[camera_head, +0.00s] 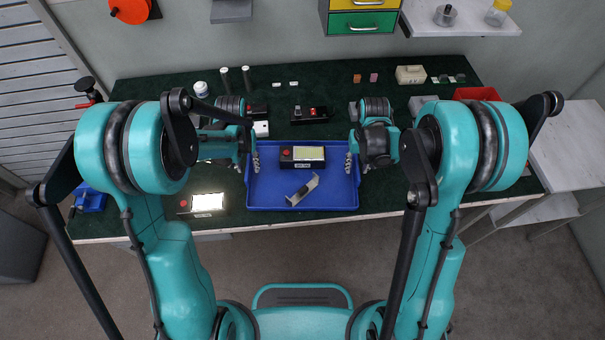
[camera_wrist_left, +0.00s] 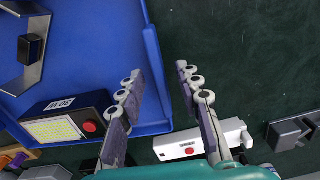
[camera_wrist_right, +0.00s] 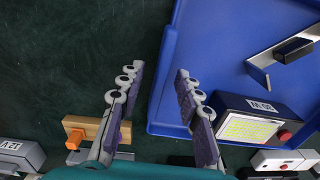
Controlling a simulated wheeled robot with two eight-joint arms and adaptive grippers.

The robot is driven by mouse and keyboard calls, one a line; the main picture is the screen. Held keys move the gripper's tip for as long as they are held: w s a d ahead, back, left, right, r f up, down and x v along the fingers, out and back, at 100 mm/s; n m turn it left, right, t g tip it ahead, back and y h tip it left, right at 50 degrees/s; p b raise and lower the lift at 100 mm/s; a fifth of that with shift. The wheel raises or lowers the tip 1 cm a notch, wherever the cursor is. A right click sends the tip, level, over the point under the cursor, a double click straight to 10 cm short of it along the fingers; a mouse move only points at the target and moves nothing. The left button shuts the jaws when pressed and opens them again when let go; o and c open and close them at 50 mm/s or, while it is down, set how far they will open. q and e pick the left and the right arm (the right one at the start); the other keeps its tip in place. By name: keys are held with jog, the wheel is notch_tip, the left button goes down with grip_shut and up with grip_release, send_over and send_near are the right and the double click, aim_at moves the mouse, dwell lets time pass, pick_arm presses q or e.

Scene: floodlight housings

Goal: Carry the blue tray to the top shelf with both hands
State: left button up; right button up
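The blue tray (camera_head: 270,202) lies flat on the dark green bench top, holding a black housing with a lit panel (camera_head: 302,156) and a grey metal bracket (camera_head: 303,190). My left gripper (camera_head: 250,162) is at the tray's left side. In the left wrist view, its open fingers (camera_wrist_left: 158,70) are on either side of the tray's side wall (camera_wrist_left: 153,60), with a gap showing. My right gripper (camera_head: 357,164) is at the tray's right side. In the right wrist view, its open fingers (camera_wrist_right: 160,70) are on either side of that wall (camera_wrist_right: 166,65).
A white shelf (camera_head: 465,22) with small jars is on the back wall at upper right; I cannot tell whether it is the top shelf. Another lit housing (camera_head: 205,202) lies left of the tray. Small parts line the bench's back. A white table (camera_head: 575,145) stands right.

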pick_arm(q)
jog(key=shift+f, duration=0.4)
pick_arm(e)
jog(key=shift+f, duration=0.4)
pick_arm(q)
jog(key=shift+c, duration=0.2)
pick_arm(e)
jog(key=shift+c, duration=0.2)
pick_arm(q)
grip_shut()
pick_arm(e)
grip_shut()
pick_arm(q)
jog(key=shift+r, duration=0.15)
pick_arm(e)
jog(key=shift+r, duration=0.15)
